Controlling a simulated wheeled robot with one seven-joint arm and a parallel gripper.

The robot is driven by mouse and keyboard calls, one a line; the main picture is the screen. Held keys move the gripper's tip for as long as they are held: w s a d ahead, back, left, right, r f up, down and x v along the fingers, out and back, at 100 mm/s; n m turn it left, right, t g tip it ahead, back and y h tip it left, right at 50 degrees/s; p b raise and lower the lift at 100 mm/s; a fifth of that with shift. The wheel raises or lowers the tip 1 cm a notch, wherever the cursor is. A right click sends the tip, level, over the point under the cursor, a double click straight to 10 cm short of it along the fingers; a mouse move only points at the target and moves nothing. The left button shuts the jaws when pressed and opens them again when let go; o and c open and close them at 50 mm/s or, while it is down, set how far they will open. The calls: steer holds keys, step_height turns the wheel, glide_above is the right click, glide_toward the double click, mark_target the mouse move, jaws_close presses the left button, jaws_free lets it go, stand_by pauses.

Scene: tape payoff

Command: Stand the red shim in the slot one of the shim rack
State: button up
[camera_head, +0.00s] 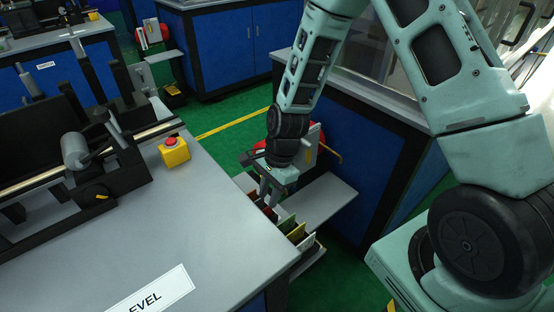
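The shim rack (311,258) is at the right edge of the grey bench, partly hidden by the bench edge. A small dark red sliver, apparently the red shim (270,213), shows at the rack's far end just under my fingers. I cannot tell whether it is held or stands in a slot. My gripper (268,197) points down over that far end. Its finger gap is too small to read, and the slot numbers are not visible.
A grey shelf (328,198) lies right of the rack, against a blue cabinet (369,170). A yellow box with a red button (174,152) and black machinery (90,165) stand on the bench (200,240). The bench's middle is clear.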

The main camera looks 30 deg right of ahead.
steer(key=v, duration=1.4)
steer(key=shift+r+p, duration=0.2)
steer(key=shift+p, duration=0.25)
steer(key=s+a+r+n+h+p, duration=0.1)
steer(key=s+a+r+n, duration=0.4)
steer(key=s+n, duration=0.5)
steer(key=s+a+r+n+h+p, duration=0.1)
steer(key=s+a+r+n+p, duration=0.1)
steer(key=s+a+r+n, duration=0.4)
steer(key=s+r+n, duration=0.1)
steer(key=s+n, duration=0.4)
steer(key=n, duration=0.2)
steer(key=shift+r+n+t+h, duration=0.25)
steer(key=shift+n+t+h, duration=0.05)
steer(key=shift+a, duration=0.2)
